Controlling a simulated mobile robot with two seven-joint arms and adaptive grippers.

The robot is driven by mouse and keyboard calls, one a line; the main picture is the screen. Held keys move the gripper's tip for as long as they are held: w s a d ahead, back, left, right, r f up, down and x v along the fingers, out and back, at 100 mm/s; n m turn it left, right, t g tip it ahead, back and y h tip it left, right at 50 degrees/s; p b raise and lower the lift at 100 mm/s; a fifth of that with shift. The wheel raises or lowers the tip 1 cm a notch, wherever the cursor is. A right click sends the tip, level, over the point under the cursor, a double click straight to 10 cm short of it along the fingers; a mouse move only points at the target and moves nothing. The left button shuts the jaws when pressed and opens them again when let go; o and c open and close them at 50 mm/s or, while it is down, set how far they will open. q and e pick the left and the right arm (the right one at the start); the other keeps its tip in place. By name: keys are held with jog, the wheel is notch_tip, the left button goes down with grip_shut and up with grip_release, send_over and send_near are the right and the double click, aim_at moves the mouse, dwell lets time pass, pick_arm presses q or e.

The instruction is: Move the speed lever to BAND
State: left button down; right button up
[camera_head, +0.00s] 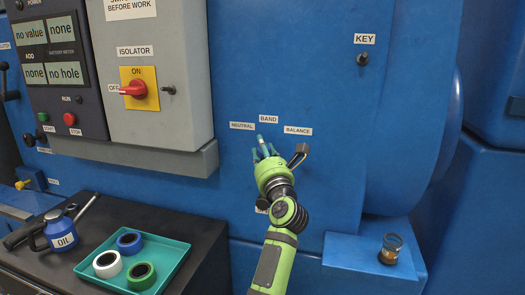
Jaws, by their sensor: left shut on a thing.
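The speed lever (301,149) has a dark grey knob and a short shaft, and it points up and right toward the BALANCE label (298,131). The BAND label (269,119) is at the top middle, and the NEUTRAL label (242,126) is to its left. My left gripper (263,148), green with teal fingers, is at the blue panel just below BAND. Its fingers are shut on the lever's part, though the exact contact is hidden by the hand. The knob shows to the right of the fingers. The lever's base is hidden behind my gripper. My right gripper is not in view.
A grey isolator box with a red switch (135,89) stands out at the upper left. A teal tray (167,273) with tape rolls and a blue oil can (60,233) are on the dark bench.

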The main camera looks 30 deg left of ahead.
pick_arm(q)
jog(key=shift+r, duration=0.15)
jog(key=c, duration=0.8)
grip_release()
jog(key=shift+c, duration=0.2)
jog(key=shift+s+d+f, duration=0.25)
jog(key=shift+f, duration=0.05)
jog(key=v, duration=0.6)
jog(key=shift+s+d, duration=0.25)
jog(key=shift+s, duration=0.05)
